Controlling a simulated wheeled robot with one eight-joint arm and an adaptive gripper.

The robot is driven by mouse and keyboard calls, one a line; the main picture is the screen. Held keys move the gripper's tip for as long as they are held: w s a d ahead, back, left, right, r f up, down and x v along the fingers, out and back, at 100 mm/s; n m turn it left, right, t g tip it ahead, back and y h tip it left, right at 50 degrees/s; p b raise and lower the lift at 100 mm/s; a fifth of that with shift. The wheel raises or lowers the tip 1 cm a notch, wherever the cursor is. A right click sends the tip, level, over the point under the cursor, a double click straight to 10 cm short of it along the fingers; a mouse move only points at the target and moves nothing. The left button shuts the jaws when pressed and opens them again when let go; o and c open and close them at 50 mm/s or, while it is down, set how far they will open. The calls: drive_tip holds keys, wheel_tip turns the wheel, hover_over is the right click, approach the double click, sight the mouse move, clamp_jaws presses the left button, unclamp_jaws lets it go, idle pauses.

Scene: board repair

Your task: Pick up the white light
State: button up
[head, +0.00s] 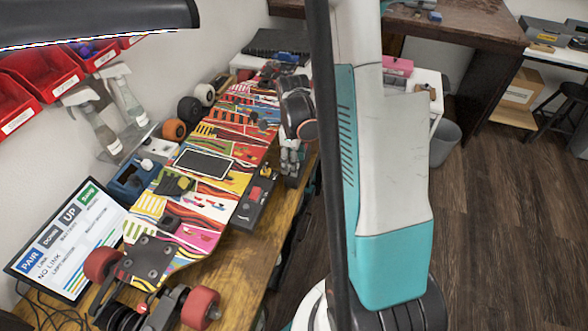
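I cannot make out a white light for certain. Small white items (158,148) sit by a blue box (128,183) on the bench, left of the skateboard, too small to identify. A dark lamp head (95,22) with a bright white strip along its lower edge hangs at the top left. My gripper (290,165) is at the right side of the board, near the bench's right edge, apart from the white items. Its fingers are small and partly hidden, and I see nothing clearly held.
A colourful skateboard (228,137) with red wheels (201,307) runs along the wooden bench (252,262). Two spray bottles (90,118), red bins (40,68), loose wheels (174,130) and a screen (66,240) crowd the left. Wooden floor (500,220) is open at right.

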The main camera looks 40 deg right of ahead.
drive_tip(key=shift+f, duration=0.4)
drive_tip(key=shift+r, duration=0.1)
drive_tip(key=c, duration=0.8)
drive_tip(key=shift+c, duration=0.2)
drive_tip(key=shift+r, duration=0.15)
wheel_tip(320, 180, up, 20)
drive_tip(key=p, duration=0.7)
